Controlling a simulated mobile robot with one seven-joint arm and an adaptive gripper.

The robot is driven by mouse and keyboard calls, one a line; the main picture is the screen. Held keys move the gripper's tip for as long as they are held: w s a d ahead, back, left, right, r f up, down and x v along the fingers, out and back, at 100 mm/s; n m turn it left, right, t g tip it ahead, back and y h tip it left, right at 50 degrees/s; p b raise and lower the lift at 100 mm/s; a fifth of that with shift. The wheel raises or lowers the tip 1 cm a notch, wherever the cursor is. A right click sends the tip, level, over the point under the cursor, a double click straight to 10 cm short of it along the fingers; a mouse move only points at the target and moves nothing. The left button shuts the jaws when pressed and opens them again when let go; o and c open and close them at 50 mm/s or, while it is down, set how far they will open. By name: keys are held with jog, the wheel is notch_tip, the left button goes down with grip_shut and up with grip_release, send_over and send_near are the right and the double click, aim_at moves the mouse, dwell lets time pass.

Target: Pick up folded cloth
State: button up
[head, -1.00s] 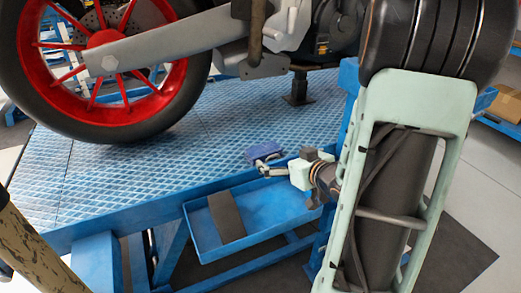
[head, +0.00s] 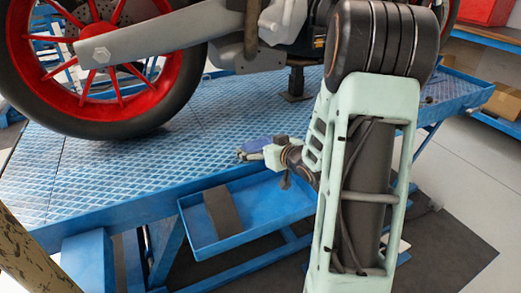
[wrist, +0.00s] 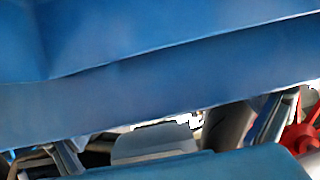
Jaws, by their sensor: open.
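In the wrist view a blue surface fills the top, with another blue surface along the bottom; I cannot tell whether either is the cloth.
A motorcycle with a red-rimmed wheel (head: 183,78) stands on the lift platform (head: 130,165), above and behind my gripper. A blue tray (head: 265,211) hangs below the platform edge with a dark strip (head: 223,213) in it. Grey floor is open at right.

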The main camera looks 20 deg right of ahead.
jog(key=shift+c, duration=0.4)
jog(key=c, duration=1.1)
jog(key=shift+o, duration=0.2)
jog(key=shift+r, duration=0.2)
